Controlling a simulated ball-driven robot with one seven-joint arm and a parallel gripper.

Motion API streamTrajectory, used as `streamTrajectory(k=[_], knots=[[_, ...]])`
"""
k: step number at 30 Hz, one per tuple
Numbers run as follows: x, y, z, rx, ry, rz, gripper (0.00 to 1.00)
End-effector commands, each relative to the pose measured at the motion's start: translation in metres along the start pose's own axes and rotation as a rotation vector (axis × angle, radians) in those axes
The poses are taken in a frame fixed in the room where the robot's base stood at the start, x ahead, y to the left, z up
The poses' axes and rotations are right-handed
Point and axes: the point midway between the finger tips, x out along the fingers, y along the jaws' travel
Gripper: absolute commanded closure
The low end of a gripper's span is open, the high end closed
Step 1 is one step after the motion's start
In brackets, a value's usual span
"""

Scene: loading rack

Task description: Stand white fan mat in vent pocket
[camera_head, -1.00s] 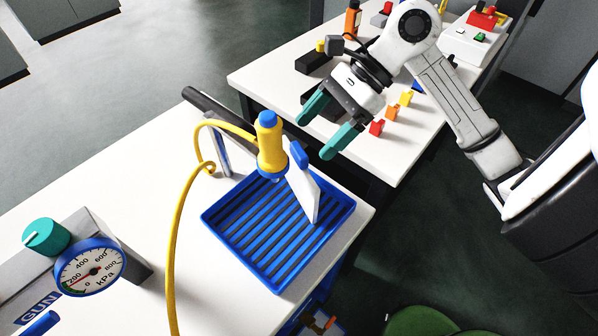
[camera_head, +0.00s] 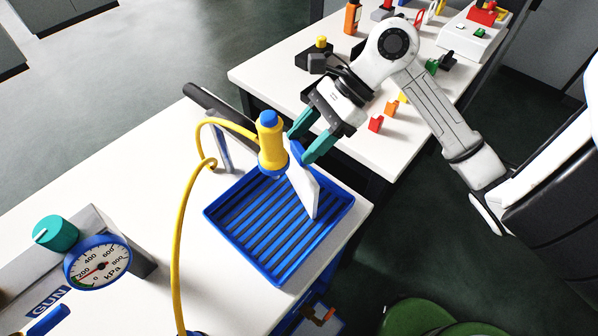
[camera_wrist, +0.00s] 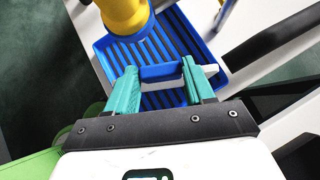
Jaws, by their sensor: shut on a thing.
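The white fan mat (camera_head: 304,190) is a thin white panel with a blue grip along its top. It stands slightly tilted in the blue slatted tray (camera_head: 236,246), beside a yellow nozzle (camera_head: 271,152). My gripper (camera_head: 300,148) is shut on the blue grip from above. In the wrist view, the blue grip (camera_wrist: 160,72) lies between the teal fingers, with a white end of the mat (camera_wrist: 210,70) past the right finger. The mat's lower edge appears to meet the tray slats; I cannot tell whether it sits in a slot. I cannot single out a vent pocket.
A yellow hose (camera_head: 180,225) loops left of the tray. A pressure gauge (camera_head: 98,262) with a teal knob (camera_head: 56,233) stands at the front left. A second white table (camera_head: 270,72) behind holds coloured pegs and blocks. Green round seats (camera_head: 412,318) are below right.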

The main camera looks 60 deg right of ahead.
Motion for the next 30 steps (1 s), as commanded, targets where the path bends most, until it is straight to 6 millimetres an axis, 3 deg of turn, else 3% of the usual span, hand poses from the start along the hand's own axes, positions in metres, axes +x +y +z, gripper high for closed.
streamTrajectory(k=[2,12,23,30], knots=[[0.000,0.000,0.000,0.000,0.000,0.000,0.67],[0.000,0.000,0.000,0.000,0.000,0.000,0.99],[-0.006,0.000,0.006,-0.003,0.001,0.001,1.00],[-0.034,0.008,0.023,-0.004,0.003,-0.004,1.00]])
